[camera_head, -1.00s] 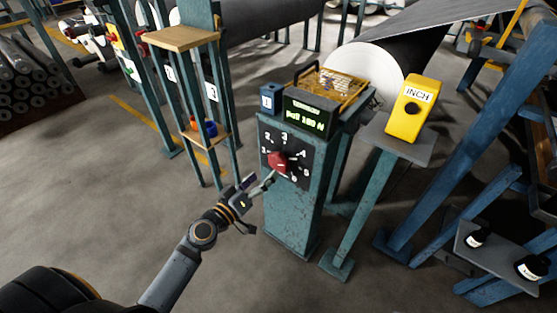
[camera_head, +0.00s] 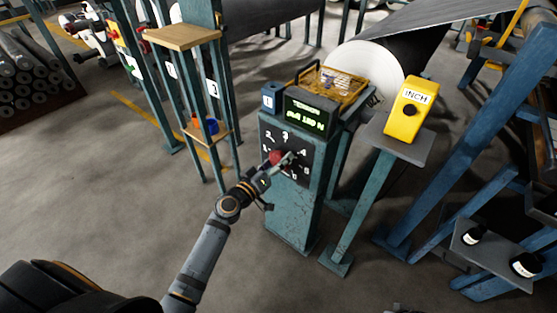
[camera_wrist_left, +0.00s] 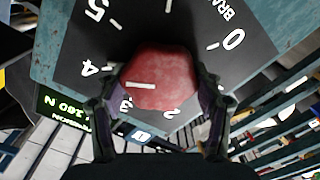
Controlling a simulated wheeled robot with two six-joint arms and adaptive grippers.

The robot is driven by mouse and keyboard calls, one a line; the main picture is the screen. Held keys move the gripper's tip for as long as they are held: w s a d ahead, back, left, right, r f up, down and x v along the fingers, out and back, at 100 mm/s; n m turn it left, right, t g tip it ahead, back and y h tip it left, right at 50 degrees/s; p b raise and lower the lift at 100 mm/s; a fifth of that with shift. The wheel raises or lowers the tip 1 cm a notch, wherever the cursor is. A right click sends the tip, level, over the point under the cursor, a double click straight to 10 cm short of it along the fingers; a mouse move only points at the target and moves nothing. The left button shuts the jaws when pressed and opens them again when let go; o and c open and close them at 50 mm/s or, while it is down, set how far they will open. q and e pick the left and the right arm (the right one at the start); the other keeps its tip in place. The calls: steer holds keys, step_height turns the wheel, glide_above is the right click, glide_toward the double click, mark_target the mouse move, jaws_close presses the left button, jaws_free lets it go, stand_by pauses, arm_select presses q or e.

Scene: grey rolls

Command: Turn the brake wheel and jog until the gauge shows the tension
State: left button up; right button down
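The red brake wheel (camera_head: 276,157) sits on a black dial (camera_head: 302,168) numbered around it, on a teal post. My left gripper (camera_head: 282,161) is at the wheel; the left wrist view shows its fingers on either side of the red wheel (camera_wrist_left: 162,78), very close to its edges. I cannot tell if they press on it. The wheel's white mark lies between 3 and 4. The gauge (camera_head: 310,112) above has green text, seemingly "160 N" in the left wrist view (camera_wrist_left: 62,105). The yellow INCH box (camera_head: 405,122) with a black button stands right of it, untouched.
A yellow wire basket (camera_head: 338,85) sits behind the gauge. A wooden-shelved stand (camera_head: 183,37) with red and blue items is at left. A big pale roll (camera_head: 365,72) is behind. Dark bottles (camera_head: 526,264) stand on a shelf at lower right.

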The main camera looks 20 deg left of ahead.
arm_select(q)
steer(key=c, duration=0.4)
steer(key=shift+o, duration=0.2)
steer(key=shift+n, duration=1.2)
steer(key=n, duration=0.2)
steer(key=shift+f+n, duration=0.1)
steer(key=shift+n, duration=0.3)
steer(key=o, duration=1.2)
steer(key=shift+a, duration=0.1)
steer(key=shift+c, duration=0.2)
steer(key=shift+s, duration=0.1)
steer(key=v, duration=0.7)
steer(key=shift+s, duration=0.15)
